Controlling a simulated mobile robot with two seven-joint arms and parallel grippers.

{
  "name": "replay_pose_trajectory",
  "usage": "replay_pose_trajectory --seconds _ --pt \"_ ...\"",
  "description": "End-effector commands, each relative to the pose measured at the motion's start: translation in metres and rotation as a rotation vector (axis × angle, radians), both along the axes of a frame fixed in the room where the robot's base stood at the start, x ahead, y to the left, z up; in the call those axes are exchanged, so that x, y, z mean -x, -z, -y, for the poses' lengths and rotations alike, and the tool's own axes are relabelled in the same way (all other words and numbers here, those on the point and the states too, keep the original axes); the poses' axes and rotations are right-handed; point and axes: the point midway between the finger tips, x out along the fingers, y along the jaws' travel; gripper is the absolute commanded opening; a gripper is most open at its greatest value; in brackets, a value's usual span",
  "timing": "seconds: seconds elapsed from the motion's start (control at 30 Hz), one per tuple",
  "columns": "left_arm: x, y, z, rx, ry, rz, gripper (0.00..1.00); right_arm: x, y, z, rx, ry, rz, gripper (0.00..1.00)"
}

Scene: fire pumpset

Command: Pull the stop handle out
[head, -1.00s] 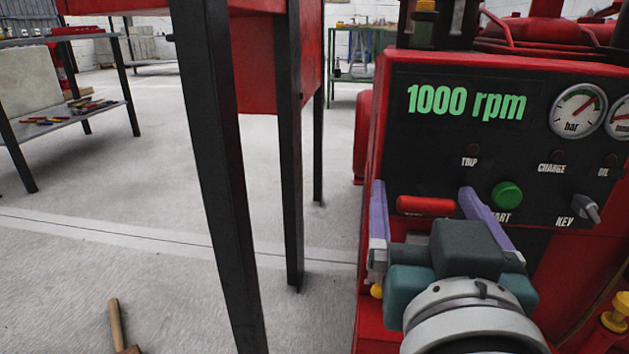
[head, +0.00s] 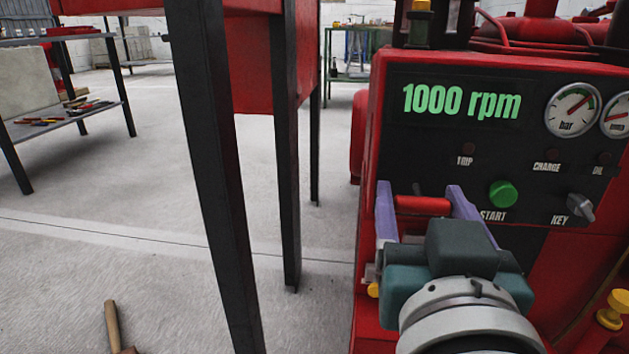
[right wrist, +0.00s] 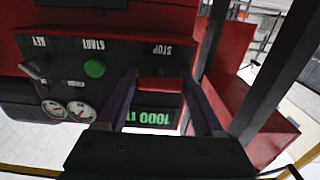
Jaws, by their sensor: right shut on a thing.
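The stop handle (head: 423,204) is a red horizontal bar at the lower left of the black panel on the red pumpset. My right gripper (head: 420,192) has its two purple fingers at the two ends of the bar and is shut on it. In the right wrist view the red handle (right wrist: 160,84) sits between the fingertips (right wrist: 160,80), beside the upside-down STOP label. How far the handle stands out from the panel I cannot tell. My left gripper is not in view.
The panel also holds a green START button (head: 503,194), a KEY switch (head: 580,207), gauges (head: 573,109) and a green 1000 rpm display (head: 461,101). A red cabinet on black legs (head: 212,180) stands left of the pumpset. A wooden-handled tool (head: 112,325) lies on the floor.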

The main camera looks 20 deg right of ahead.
Motion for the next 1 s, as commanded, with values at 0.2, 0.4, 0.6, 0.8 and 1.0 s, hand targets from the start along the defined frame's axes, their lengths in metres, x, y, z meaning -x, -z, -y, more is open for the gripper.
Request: replay_pose_trajectory --seconds 0.2,0.4,0.6,0.8,1.0 --pt "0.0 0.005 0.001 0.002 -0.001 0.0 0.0 0.006 0.002 -0.004 -0.002 -0.001 0.0 0.0" --pt "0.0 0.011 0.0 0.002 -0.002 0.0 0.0 0.019 0.0 -0.012 -0.002 0.0 0.003 0.0" --pt "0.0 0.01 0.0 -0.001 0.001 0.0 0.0 0.019 -0.001 -0.011 -0.001 0.001 0.003 0.7" --pt "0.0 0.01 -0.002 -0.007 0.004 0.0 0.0 0.019 -0.001 -0.011 0.0 0.001 0.002 0.93" --pt "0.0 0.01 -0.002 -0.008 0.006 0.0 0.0 0.019 -0.001 -0.011 0.0 0.001 0.002 0.99"
